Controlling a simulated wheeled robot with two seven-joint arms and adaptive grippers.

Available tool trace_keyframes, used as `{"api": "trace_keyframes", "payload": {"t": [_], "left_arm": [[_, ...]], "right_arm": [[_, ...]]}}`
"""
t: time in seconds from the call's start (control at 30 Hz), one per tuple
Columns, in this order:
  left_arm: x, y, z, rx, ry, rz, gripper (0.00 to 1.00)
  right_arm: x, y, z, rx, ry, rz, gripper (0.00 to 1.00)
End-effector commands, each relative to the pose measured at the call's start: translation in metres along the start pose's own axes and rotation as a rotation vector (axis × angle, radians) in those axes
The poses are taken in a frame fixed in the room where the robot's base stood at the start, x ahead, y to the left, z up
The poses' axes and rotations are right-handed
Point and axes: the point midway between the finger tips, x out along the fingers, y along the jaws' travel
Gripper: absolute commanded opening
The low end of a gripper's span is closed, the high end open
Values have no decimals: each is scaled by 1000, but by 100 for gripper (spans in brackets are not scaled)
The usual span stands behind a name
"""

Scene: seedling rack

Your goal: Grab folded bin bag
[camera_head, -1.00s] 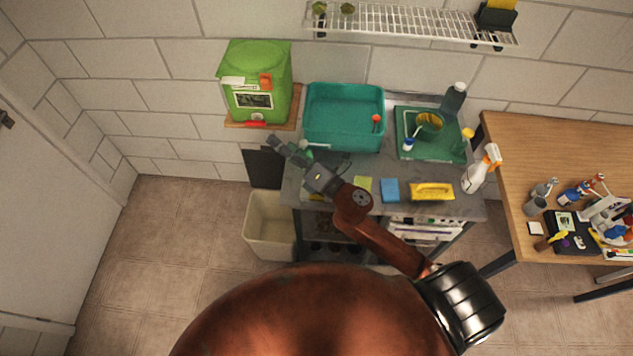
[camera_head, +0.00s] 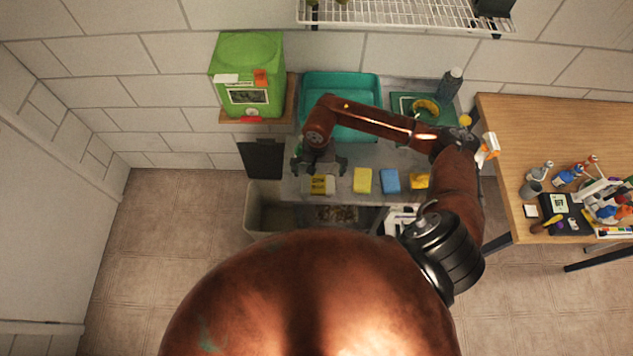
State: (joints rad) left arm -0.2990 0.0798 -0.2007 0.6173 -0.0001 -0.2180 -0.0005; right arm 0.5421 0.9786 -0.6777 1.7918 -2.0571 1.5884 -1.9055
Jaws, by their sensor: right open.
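My right gripper (camera_head: 319,168) points down over the left front of the grey counter, its two dark fingers spread wide apart with nothing between them. A small flat pack with a yellow face (camera_head: 319,185) lies at the counter's front edge, just in front of the fingers. I cannot tell for certain whether this pack is the folded bin bag. A yellow folded piece (camera_head: 362,180), a blue one (camera_head: 390,181) and another yellow item (camera_head: 419,181) lie in a row to its right. My left gripper is not in view.
A teal tub (camera_head: 365,84) and green tray (camera_head: 398,103) stand behind my right arm. A green container (camera_head: 247,60) sits on a wall shelf at left. An open cream bin (camera_head: 249,213) stands below the counter. A wooden table (camera_head: 522,110) is at right.

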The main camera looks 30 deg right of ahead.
Motion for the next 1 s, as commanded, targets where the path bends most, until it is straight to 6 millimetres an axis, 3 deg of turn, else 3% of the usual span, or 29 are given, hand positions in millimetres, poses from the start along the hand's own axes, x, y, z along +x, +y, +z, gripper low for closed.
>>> {"api": "trace_keyframes", "payload": {"t": [0.5, 0.77, 1.0], "left_arm": [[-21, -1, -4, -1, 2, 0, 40], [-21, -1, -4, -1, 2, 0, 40], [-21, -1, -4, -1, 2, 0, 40]], "right_arm": [[62, -4, 0, 2, -5, -5, 100], [66, -5, -1, 0, -3, -6, 100], [66, -5, -1, -1, -3, -6, 85]]}}
